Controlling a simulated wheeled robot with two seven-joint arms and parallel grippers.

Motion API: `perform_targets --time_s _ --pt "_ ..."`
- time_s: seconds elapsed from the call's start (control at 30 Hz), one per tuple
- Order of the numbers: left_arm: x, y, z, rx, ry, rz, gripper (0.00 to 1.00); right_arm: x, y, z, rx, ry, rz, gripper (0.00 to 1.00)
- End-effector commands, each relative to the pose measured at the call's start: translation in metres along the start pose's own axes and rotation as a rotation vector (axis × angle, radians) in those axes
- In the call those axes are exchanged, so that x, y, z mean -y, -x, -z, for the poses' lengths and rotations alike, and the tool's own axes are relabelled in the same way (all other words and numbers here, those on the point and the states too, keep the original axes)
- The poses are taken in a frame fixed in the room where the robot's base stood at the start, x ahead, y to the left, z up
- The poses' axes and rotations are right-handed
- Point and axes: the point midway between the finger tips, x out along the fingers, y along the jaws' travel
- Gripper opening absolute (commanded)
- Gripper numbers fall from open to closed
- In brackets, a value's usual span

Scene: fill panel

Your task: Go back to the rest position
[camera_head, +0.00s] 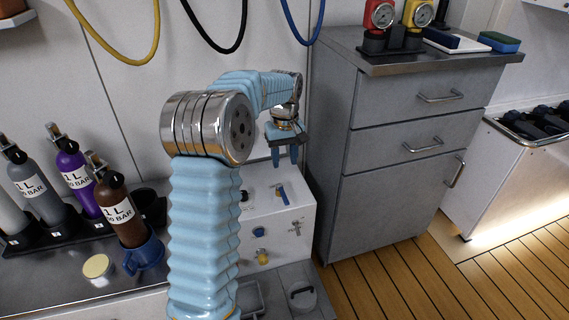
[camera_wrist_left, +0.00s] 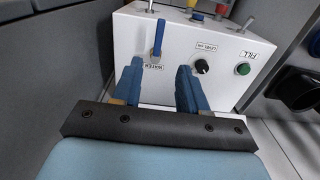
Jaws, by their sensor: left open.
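My left gripper (camera_head: 285,150) hangs in front of the white fill panel box (camera_head: 295,222), at the end of my blue ribbed arm. In the left wrist view its two blue fingers (camera_wrist_left: 160,88) are apart with nothing between them. Beyond them the fill panel (camera_wrist_left: 225,68) shows a blue-handled valve (camera_wrist_left: 158,38) labelled WATER, a black knob (camera_wrist_left: 202,66) and a green button (camera_wrist_left: 243,69) near a FILL label. The fingers look apart from the valve. My right gripper is in neither view.
Several labelled bottles (camera_head: 72,175) stand in a black rack at left. One brown bottle (camera_head: 120,208) is by a blue cup-like holder (camera_head: 146,252). A grey drawer cabinet (camera_head: 400,150) stands right of the panel. Hoses (camera_head: 215,45) hang above. Wooden floor (camera_head: 400,285) is open at lower right.

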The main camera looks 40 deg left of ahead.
Motion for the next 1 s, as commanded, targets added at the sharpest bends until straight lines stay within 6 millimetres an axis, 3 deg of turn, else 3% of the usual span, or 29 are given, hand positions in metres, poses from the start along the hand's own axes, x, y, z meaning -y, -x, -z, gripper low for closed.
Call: perform_targets --time_s 0.47,0.57,0.67,0.77,0.87,1.0 --pt "0.000 -0.002 0.000 0.001 -0.002 0.000 0.43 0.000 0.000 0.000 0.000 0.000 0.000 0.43" --pt "-0.007 -0.019 -0.005 0.007 -0.032 -0.003 0.43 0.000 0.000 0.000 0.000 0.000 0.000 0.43" --pt "-0.025 -0.065 -0.021 0.022 -0.115 -0.019 0.43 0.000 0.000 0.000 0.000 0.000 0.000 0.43" --pt "-0.044 -0.132 -0.053 0.044 -0.236 -0.053 0.43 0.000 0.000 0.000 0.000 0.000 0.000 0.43" --pt "-0.057 -0.202 -0.103 0.071 -0.364 -0.103 0.43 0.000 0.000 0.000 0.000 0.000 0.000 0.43" --pt "-0.056 -0.283 -0.194 0.109 -0.526 -0.187 0.43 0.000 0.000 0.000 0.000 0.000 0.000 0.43"
